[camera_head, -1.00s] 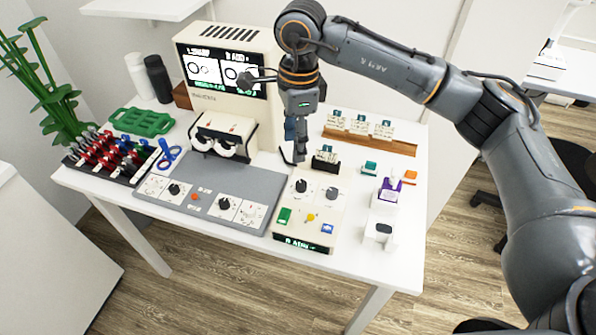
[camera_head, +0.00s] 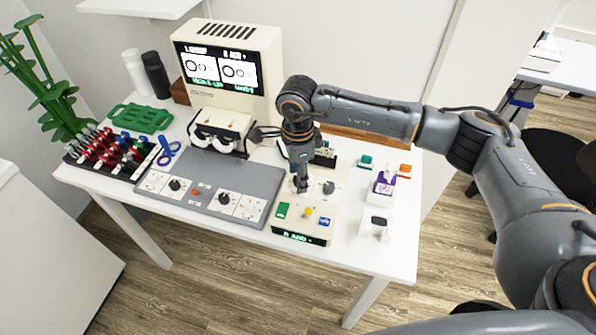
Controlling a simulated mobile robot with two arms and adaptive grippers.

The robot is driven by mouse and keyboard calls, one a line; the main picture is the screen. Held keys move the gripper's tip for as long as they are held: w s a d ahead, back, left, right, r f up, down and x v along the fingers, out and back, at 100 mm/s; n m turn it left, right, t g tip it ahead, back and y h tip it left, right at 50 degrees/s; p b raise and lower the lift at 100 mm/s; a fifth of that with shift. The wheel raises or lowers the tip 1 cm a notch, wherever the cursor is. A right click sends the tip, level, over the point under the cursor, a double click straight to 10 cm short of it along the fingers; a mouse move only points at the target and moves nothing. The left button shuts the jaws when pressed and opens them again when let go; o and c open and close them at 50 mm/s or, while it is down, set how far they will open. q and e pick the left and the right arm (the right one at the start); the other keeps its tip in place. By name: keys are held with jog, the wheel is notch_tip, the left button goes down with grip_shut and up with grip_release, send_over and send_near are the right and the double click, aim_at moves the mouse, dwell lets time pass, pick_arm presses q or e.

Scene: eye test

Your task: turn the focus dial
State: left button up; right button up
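A beige control box (camera_head: 284,224) stands at the table's front, right of middle, with two dark dials on top. Its right dial (camera_head: 328,188) is in clear view. My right gripper (camera_head: 301,187) points down at the place of the left dial and hides it, so I cannot tell whether it touches that dial. Its fingers are too small and overlapped to show whether they are open or shut. A grey panel (camera_head: 200,178) to the left has two more dark dials, a left one (camera_head: 175,184) and a right one (camera_head: 224,199). I cannot read which is the focus dial. My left gripper is out of view.
A beige monitor (camera_head: 230,100) with a lit screen stands behind, and a white viewer (camera_head: 219,125) before it. Green, yellow and blue buttons lie in front of the dials. Small blocks and a white stand (camera_head: 375,224) are to the right.

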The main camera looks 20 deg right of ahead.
jog(key=shift+f, duration=0.15)
grip_shut()
jog(key=shift+f+m+b, duration=0.2)
jog(key=shift+m+b, duration=0.8)
jog(key=shift+m, duration=0.1)
jog(key=shift+r+m+b, duration=0.25)
jog(key=shift+m+b, duration=0.3)
jog(key=shift+m, duration=0.55)
grip_release()
